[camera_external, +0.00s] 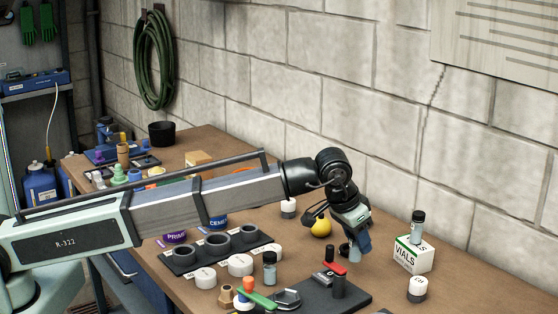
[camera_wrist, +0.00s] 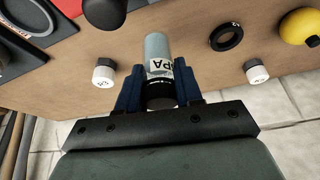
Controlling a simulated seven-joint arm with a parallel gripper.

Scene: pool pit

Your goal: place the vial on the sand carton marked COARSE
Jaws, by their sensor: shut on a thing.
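My gripper (camera_external: 357,246) is shut on a pale blue-grey vial (camera_external: 354,253) with a black cap, held over the right part of the bench. In the wrist view the blue fingers of my gripper (camera_wrist: 160,88) clasp the vial (camera_wrist: 157,48) near its cap; part of a label reading "SPA" shows. No carton marked COARSE can be read in either view. A tan carton (camera_external: 199,159) sits at the back of the bench, its marking not legible. A white and green carton marked VIALS (camera_external: 413,256) stands right of my gripper, with another capped vial (camera_external: 417,228) upright on it.
A black tray with rings (camera_external: 208,255), white round pieces (camera_external: 240,265) and another vial (camera_external: 270,268) stand left of my gripper. A yellow ball (camera_external: 321,227) lies behind. A white piece (camera_external: 417,289) stands near the VIALS carton.

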